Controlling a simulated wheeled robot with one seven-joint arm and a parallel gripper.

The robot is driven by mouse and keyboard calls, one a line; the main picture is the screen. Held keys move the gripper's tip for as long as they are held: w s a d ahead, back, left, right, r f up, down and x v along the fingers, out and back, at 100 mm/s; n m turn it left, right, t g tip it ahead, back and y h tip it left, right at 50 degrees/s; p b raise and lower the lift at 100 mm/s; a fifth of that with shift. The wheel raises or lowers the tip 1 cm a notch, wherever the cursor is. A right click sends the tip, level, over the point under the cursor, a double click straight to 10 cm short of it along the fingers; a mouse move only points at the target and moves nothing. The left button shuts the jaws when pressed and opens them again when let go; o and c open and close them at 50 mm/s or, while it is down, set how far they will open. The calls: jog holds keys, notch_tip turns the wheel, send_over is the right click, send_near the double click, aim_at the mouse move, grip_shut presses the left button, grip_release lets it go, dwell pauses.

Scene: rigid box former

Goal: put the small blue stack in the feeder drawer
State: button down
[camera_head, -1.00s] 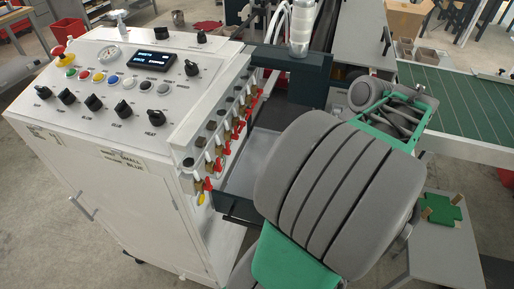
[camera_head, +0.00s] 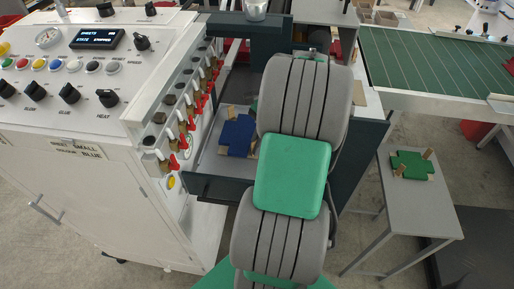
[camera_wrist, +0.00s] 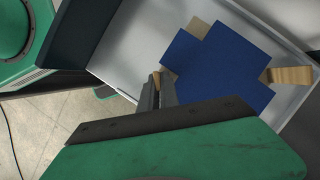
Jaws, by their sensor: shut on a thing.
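The small blue stack (camera_head: 238,136), a cross-shaped pile with tan tabs, is inside the open feeder drawer (camera_head: 208,188), over its pale floor. In the wrist view the blue stack (camera_wrist: 222,65) lies flat or nearly so within the walls of the drawer (camera_wrist: 145,35); I cannot tell whether it rests on the floor. My gripper (camera_wrist: 158,92) is shut on the stack at its near left edge, by a tan tab. The gripper is hidden behind my arm in the head view.
A green stack (camera_head: 411,165) with tan tabs sits on a small grey side table (camera_head: 425,205) at the right. The white control cabinet (camera_head: 90,190), with a row of red-handled valves (camera_head: 190,125), stands left of the drawer. A green conveyor (camera_head: 430,65) runs at the back right.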

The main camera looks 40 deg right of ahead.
jog(key=shift+f, duration=0.2)
jog(key=shift+f, duration=0.1)
jog(key=c, duration=1.6)
grip_release()
jog(key=p+v, duration=0.6)
jog(key=v, duration=0.6)
